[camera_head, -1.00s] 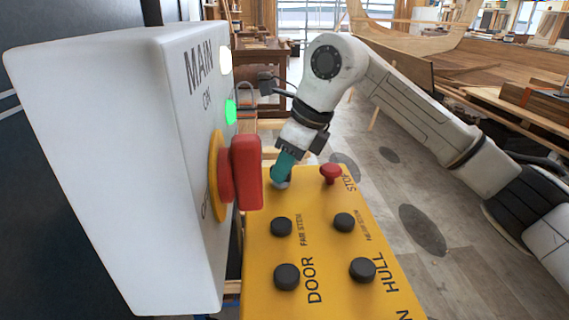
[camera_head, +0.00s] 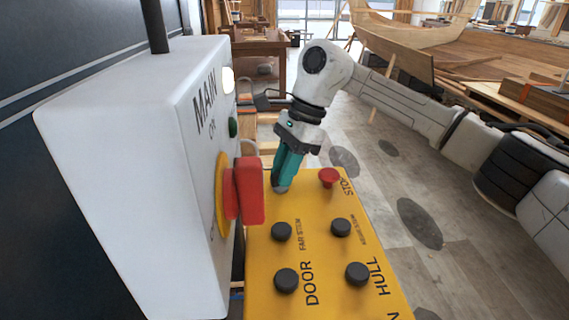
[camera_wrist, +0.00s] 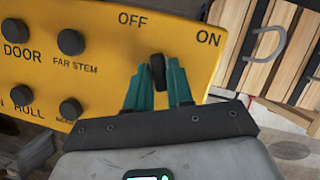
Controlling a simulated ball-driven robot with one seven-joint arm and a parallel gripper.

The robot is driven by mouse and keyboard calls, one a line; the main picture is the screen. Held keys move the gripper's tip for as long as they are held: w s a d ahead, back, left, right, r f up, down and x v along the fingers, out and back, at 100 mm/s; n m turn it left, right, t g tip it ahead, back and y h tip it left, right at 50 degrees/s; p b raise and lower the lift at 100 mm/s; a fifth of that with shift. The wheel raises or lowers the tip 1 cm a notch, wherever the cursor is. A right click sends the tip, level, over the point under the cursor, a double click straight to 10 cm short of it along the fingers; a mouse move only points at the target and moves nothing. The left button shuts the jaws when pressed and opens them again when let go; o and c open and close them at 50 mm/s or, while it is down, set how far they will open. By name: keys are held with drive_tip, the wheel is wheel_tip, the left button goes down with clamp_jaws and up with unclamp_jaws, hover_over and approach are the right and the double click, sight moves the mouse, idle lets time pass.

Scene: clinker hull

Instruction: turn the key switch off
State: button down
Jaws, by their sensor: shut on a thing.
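The key switch (camera_wrist: 157,70) is a small dark knob on the yellow control panel (camera_wrist: 105,50). In the wrist view it sits below the words OFF and ON, and its upper end points nearer to OFF. The teal fingers of my gripper (camera_wrist: 157,88) are shut on it, one on each side. In the head view my gripper (camera_head: 280,188) reaches down to the panel's far left corner, and its fingers hide the key. The green lamp (camera_head: 233,127) on the white MAIN box (camera_head: 140,190) is dark.
The MAIN box, with a red rotary handle (camera_head: 248,190) on a yellow disc, stands close left of the panel. A red mushroom STOP button (camera_head: 328,177) is just right of my gripper. Several black knobs are nearer on the panel. A wooden hull (camera_head: 420,50) stands behind.

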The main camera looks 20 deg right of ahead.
drive_tip(key=shift+w+n, duration=0.1)
drive_tip(key=shift+n, duration=0.5)
drive_tip(key=shift+g, duration=0.3)
drive_tip(key=c, duration=1.1)
unclamp_jaws()
drive_tip(key=v, duration=1)
drive_tip(key=shift+r+p, duration=0.3)
drive_tip(key=shift+r, duration=0.1)
drive_tip(key=shift+d+f, duration=0.1)
